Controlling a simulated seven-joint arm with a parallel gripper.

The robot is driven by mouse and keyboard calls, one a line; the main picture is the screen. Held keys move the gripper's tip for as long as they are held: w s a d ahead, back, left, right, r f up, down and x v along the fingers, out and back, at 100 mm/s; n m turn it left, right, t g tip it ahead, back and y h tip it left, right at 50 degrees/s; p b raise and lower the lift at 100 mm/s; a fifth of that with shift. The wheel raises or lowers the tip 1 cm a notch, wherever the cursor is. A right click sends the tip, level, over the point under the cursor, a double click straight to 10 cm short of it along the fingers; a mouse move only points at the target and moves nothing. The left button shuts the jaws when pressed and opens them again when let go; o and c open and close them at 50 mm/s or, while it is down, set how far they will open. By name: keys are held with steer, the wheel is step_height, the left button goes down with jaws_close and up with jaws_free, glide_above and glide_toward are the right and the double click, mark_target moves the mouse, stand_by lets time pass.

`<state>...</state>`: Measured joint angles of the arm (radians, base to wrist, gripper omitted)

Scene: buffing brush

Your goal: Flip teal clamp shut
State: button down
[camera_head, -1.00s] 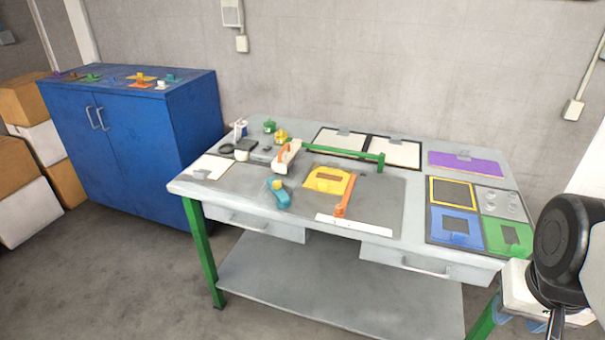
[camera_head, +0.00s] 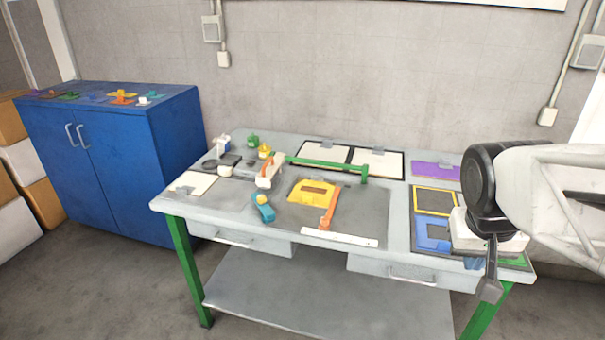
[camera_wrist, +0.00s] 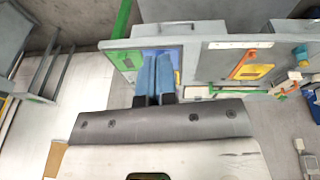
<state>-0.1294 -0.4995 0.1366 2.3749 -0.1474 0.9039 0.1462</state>
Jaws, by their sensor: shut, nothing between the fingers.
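The teal clamp (camera_head: 264,210) sits near the front edge of the workbench, left of the yellow plate, with a yellow knob (camera_head: 261,199) at its upper end. It is small here, and I cannot tell its exact lever position. It also shows at the right of the wrist view (camera_wrist: 300,50). My gripper (camera_head: 473,264) is at the right end of the bench, over the blue and green trays, far from the clamp. Its two blue fingers (camera_wrist: 155,75) are together and empty in the wrist view. My wrist partly hides the trays below.
The yellow plate (camera_head: 305,190) and an orange lever (camera_head: 329,210) stand right of the clamp, with a white strip (camera_head: 340,238) in front. A green bar (camera_head: 325,164) runs behind them. An orange-and-white tool (camera_head: 269,171) stands behind the clamp. A blue cabinet (camera_head: 110,160) is at left.

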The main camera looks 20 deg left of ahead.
steer(key=w+a+f+n+t+h, duration=0.1)
steer(key=w+a+f+n+t, duration=0.2)
steer(key=w+a, duration=2.1)
steer(key=n+t+y, duration=0.1)
steer(key=n+t, duration=0.1)
steer(key=n, duration=0.2)
glide_toward(262, 203)
steer(key=s+a, duration=0.3)
steer(key=a, duration=0.3)
steer(key=shift+s+a, duration=0.2)
steer(key=shift+a, duration=0.2)
steer(key=shift+r, duration=0.15)
steer(key=x, duration=1)
steer(key=shift+s+f, duration=0.1)
steer(key=shift+f, duration=0.1)
steer(key=shift+w+d, duration=1.35)
steer(key=shift+d, duration=0.05)
